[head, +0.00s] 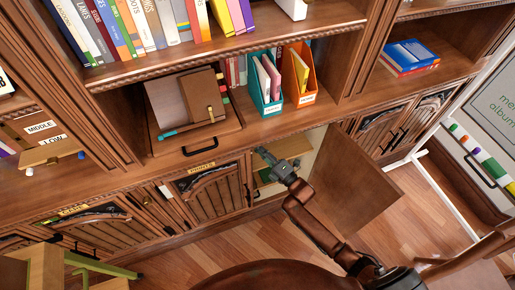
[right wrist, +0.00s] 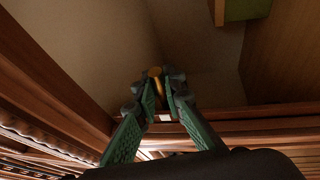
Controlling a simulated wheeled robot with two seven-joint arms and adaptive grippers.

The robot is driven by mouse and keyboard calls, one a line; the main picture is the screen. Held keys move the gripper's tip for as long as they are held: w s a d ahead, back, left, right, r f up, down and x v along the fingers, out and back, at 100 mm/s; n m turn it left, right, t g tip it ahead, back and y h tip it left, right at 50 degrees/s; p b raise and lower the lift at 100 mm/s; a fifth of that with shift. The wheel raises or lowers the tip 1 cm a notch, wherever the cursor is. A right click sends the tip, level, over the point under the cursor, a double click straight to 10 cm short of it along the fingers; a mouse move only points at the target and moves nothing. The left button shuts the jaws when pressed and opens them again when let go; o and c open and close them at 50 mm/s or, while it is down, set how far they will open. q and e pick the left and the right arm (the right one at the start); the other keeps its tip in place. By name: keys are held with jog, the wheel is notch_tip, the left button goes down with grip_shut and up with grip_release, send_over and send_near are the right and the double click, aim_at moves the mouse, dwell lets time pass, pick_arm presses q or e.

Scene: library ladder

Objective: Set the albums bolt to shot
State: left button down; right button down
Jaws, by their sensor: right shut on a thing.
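My right gripper (head: 264,154) reaches into the opening of a lower cupboard whose door (head: 352,180) stands open to the right. In the right wrist view my right gripper (right wrist: 161,100) is shut on a small brass-coloured knob (right wrist: 154,72), which looks like the bolt's. The knob sticks up between the fingertips, near the edge of the wooden frame. The rest of the bolt is hidden, so I cannot tell its position. No albums label is readable on this cupboard. My left gripper is not in view.
A closed door labelled prints (head: 201,167) lies left of the opening. Teal (head: 266,84) and orange (head: 299,76) file holders stand on the shelf above. A white-framed board (head: 496,103) stands at the right. Wooden floor (head: 405,215) is clear beyond the open door.

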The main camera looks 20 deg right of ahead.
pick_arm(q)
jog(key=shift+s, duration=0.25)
pick_arm(e)
jog(key=shift+w+r, duration=0.1)
jog(key=shift+r, duration=0.25)
jog(key=c, duration=2)
grip_release()
jog(key=shift+f, duration=0.1)
jog(key=shift+s+d+f, duration=0.1)
jog(key=shift+s, duration=0.15)
jog(key=v, duration=1.1)
jog(key=shift+s+d, duration=0.15)
jog(key=shift+s, duration=0.1)
